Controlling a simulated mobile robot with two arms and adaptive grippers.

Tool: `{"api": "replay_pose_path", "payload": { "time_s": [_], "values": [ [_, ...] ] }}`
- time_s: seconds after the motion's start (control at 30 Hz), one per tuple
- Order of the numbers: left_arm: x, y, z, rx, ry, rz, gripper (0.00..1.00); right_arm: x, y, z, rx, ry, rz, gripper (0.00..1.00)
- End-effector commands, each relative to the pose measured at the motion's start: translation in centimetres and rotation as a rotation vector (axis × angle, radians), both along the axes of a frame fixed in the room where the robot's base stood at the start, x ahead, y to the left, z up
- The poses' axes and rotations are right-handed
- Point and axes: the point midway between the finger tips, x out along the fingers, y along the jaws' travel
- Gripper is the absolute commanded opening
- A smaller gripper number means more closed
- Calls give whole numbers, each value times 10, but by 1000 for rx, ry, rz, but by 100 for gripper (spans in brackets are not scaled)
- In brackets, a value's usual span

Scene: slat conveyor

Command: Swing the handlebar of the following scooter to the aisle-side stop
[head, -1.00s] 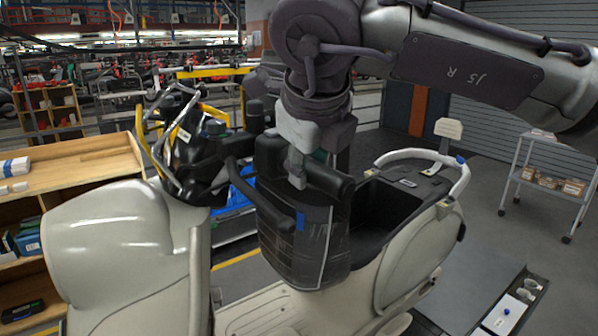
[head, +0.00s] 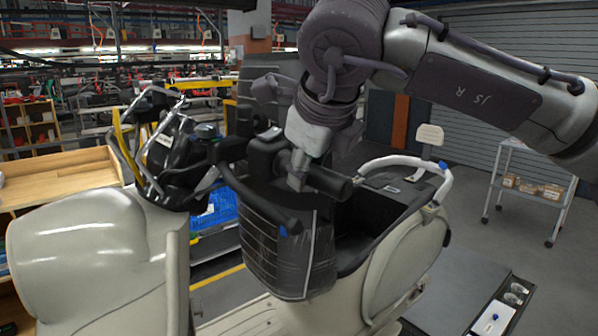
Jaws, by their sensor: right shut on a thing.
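The cream scooter fills the foreground. Its black wrapped front panel (head: 285,265) stands upright in front of the open seat well, with the black handlebar (head: 262,203) across its top. One bar end points toward me. A black grip (head: 330,182) lies to the right. My right gripper (head: 298,172) comes down from above and is shut on the handlebar beside that grip. The arm's wrist and the bar partly hide the fingertips. My left gripper is out of view.
A rounded cream body (head: 85,245) and silver-and-yellow tubing (head: 140,140) stand close at left. A white rear rack (head: 405,162) lies right of the handlebar. A shelf trolley (head: 535,175) stands at far right. The grey floor between has free room.

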Motion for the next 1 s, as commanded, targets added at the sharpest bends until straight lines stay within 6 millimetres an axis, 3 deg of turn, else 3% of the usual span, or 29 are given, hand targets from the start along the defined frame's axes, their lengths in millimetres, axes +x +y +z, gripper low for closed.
{"api": "replay_pose_path", "payload": {
  "time_s": [0.33,0.7,1.0],
  "values": [
    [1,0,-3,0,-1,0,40,2,-2,-5,-1,5,3,0],
    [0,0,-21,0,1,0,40,20,-15,-18,24,-28,82,0],
    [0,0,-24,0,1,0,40,25,-19,-19,29,-39,106,0]
  ]
}}
